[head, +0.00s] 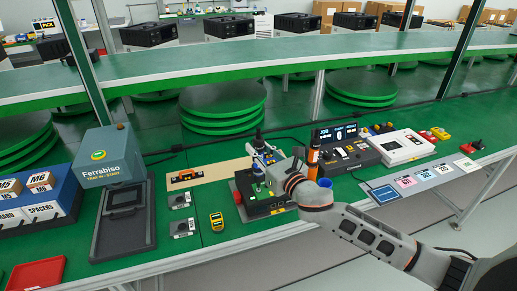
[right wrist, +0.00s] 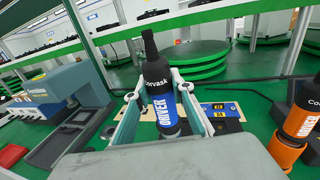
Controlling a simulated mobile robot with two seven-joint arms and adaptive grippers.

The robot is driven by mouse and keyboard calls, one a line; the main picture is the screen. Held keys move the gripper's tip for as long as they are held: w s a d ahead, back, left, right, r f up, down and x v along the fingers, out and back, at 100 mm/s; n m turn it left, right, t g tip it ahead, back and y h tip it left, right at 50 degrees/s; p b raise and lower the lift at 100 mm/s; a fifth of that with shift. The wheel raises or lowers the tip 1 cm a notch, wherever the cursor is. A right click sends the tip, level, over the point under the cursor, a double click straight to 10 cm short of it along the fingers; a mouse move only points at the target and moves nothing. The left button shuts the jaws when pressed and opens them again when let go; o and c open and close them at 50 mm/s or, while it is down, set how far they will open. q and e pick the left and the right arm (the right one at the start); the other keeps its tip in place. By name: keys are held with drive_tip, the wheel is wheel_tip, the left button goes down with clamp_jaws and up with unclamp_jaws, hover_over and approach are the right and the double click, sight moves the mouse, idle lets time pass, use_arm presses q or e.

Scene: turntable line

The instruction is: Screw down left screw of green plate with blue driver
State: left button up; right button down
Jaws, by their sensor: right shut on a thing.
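The blue driver (right wrist: 160,100) has a black top and white lettering, and stands nearly upright between the fingers in the right wrist view. My right gripper (right wrist: 160,120) is shut on it. In the head view the gripper (head: 266,160) and the driver's dark top (head: 259,140) are over a black fixture box (head: 264,208) on the bench. A small green piece (head: 258,187), perhaps the green plate, shows on that box below the gripper. The screws and the driver's tip cannot be made out. My left gripper is not in view.
An orange driver (head: 313,150) stands just right of my gripper and also shows in the right wrist view (right wrist: 298,122). A job console (head: 343,152) is beyond it. The Ferrabiso machine (head: 105,158) stands farther left.

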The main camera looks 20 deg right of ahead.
sight(260, 136)
drive_tip(key=shift+f+b, duration=0.35)
drive_tip(key=shift+f, duration=0.2)
idle(0.4)
wheel_tip(260, 136, up, 2)
drive_tip(key=p, duration=0.2)
drive_tip(key=shift+r+p, duration=0.2)
drive_tip(key=shift+p, duration=0.15)
drive_tip(key=shift+r, duration=1.9)
drive_tip(key=shift+w, duration=0.1)
